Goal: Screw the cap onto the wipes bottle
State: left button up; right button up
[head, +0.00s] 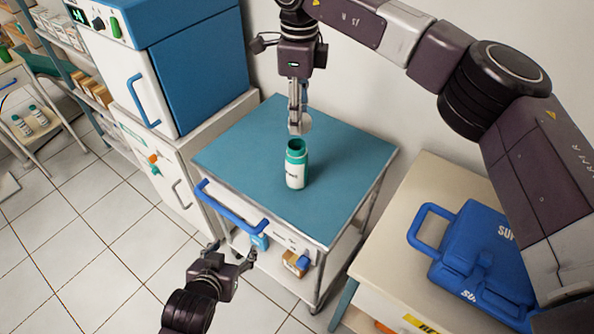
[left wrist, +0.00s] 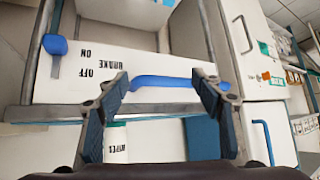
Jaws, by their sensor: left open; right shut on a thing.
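The wipes bottle (head: 296,168) stands upright on the blue top of the cart (head: 345,190) in the head view. It is teal with a white label, and its mouth is open at the top. My right gripper (head: 299,122) points down just above and behind the bottle, shut on a pale round piece (head: 305,124) that looks like the cap. The cap is apart from the bottle mouth. My left gripper (head: 232,252) is open and empty, low in front of the cart. In the left wrist view its fingers (left wrist: 160,100) are spread, with the cart's blue handle (left wrist: 165,82) beyond them.
A blue case (head: 480,260) lies on a cream table at the right. A white and blue cabinet (head: 180,60) stands at the left behind the cart. The cart top around the bottle is clear. The cart's front handle (head: 235,208) sticks out near my left arm.

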pick_arm(q)
jog(key=w+d+r+t+h, duration=0.2)
jog(key=w+d+r+t, duration=0.2)
jog(key=w+d+r, duration=0.15)
pick_arm(e)
jog(key=shift+w+a+m, duration=0.2)
jog(key=shift+w+m, duration=0.15)
jog(key=shift+m, duration=0.15)
jog(key=shift+a, duration=0.15)
pick_arm(q)
jog(key=m+t+h, duration=0.2)
jog(key=t+h, duration=0.1)
send_near(293, 171)
jog(key=shift+w, duration=0.25)
jog(key=x, duration=1.2)
jog(key=shift+c, duration=0.4)
grip_shut()
pick_arm(e)
jog(key=shift+f, duration=2.45)
